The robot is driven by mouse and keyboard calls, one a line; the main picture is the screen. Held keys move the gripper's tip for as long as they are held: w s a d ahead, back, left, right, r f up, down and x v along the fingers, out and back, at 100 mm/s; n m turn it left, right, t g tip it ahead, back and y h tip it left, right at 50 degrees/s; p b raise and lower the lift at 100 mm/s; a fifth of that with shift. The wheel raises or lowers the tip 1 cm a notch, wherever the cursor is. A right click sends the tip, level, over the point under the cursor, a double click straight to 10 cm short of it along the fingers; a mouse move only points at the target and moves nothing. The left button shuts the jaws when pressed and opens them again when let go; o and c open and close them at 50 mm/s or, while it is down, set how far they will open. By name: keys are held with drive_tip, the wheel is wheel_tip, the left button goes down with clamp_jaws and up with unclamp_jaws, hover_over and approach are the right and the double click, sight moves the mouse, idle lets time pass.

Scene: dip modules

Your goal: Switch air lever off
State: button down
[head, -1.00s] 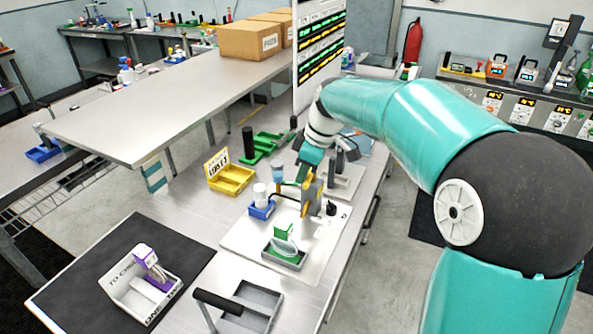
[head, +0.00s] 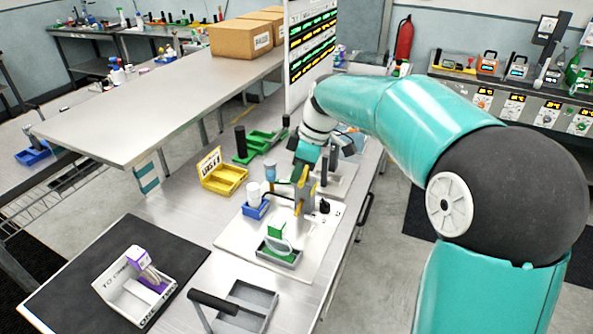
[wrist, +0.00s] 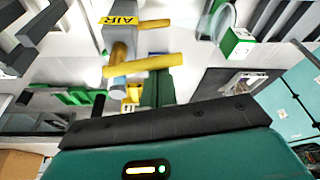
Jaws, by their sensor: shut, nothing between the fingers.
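The air valve shows in the wrist view as a grey body with a yellow AIR label (wrist: 122,20) and a yellow lever (wrist: 142,65). The lever lies nearly level across the picture, tilted slightly, in front of a grey round stub (wrist: 117,82). In the head view, the yellow and grey valve (head: 301,196) stands upright on a white board. My gripper (head: 298,170) is shut and empty, close to the valve's top. In the wrist view, its dark green fingers (wrist: 157,83) reach up beside the lever and are partly hidden by it. I cannot tell whether they touch.
A grey tray with a green block and clear ring (head: 278,252) stands in front of the valve. A blue bin (head: 256,210) with white cups and a yellow bin (head: 224,180) are to the left. A raised shelf (head: 150,110) is further left.

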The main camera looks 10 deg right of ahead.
drive_tip(key=n, duration=0.1)
drive_tip(key=d+n, duration=0.1)
drive_tip(key=n+g, duration=0.1)
drive_tip(key=n, duration=0.1)
drive_tip(key=shift+s+d, duration=0.25)
drive_tip(key=shift+d, duration=0.15)
drive_tip(key=d+n, duration=0.1)
drive_tip(key=n, duration=0.1)
drive_tip(key=d+n+g, duration=0.1)
drive_tip(key=n, duration=0.2)
drive_tip(key=w+d+n+g+h, duration=0.1)
drive_tip(key=d+n, duration=0.1)
drive_tip(key=n, duration=0.1)
drive_tip(key=shift+w+d, duration=0.15)
drive_tip(key=shift+w, duration=0.05)
idle(0.5)
